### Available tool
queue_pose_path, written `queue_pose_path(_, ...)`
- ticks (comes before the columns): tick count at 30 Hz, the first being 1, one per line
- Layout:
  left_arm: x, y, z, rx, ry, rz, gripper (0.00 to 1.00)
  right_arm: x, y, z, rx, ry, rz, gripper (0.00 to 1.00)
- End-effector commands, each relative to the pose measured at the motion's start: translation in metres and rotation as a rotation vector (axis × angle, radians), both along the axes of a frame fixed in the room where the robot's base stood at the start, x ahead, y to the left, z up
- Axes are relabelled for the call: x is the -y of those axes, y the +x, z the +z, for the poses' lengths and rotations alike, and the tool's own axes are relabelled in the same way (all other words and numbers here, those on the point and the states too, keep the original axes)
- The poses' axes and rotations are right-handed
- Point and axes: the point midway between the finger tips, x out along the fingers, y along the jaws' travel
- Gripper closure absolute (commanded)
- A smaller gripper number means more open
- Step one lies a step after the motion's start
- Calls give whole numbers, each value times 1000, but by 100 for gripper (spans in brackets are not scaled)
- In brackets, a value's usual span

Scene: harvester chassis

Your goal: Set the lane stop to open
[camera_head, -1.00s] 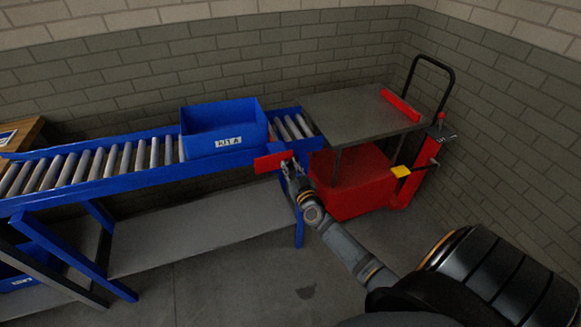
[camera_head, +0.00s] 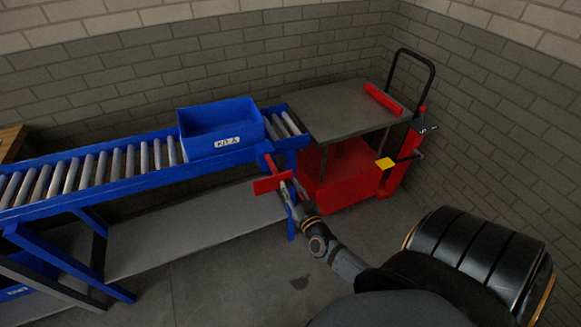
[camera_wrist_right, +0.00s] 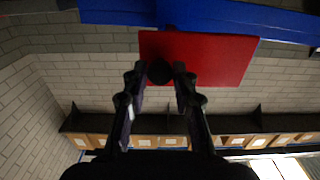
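The lane stop is a red plate (camera_head: 268,185) on a short red arm at the front side of the blue roller conveyor (camera_head: 100,188), near its right end. The plate hangs below the side rail. My right gripper (camera_head: 287,190) is at the plate's right side. In the right wrist view, the red plate (camera_wrist_right: 215,58) fills the upper middle, and a dark round knob (camera_wrist_right: 160,70) sits between the fingertips of my right gripper (camera_wrist_right: 160,76). My left gripper is not in view.
A blue bin labelled KIT A (camera_head: 222,128) stands on the rollers just left of the lane stop. A red cart with a grey top (camera_head: 340,108) stands at the conveyor's right end. A grey shelf (camera_head: 190,238) lies under the conveyor. The floor in front is clear.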

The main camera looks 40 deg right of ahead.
Motion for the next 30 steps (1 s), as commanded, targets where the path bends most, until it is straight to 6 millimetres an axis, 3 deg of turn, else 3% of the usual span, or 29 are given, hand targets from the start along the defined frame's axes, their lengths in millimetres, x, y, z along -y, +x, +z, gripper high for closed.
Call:
queue_pose_path(1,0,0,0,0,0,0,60,0,0,0,0,0,0,62)
queue_pose_path(3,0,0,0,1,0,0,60,0,0,0,0,0,0,53)
queue_pose_path(14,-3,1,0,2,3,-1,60,-1,-5,-1,-1,-1,0,53)
queue_pose_path(24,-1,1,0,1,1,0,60,-19,-79,-2,-5,0,0,53)
queue_pose_path(30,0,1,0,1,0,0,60,-26,-110,-1,-2,1,-1,53)
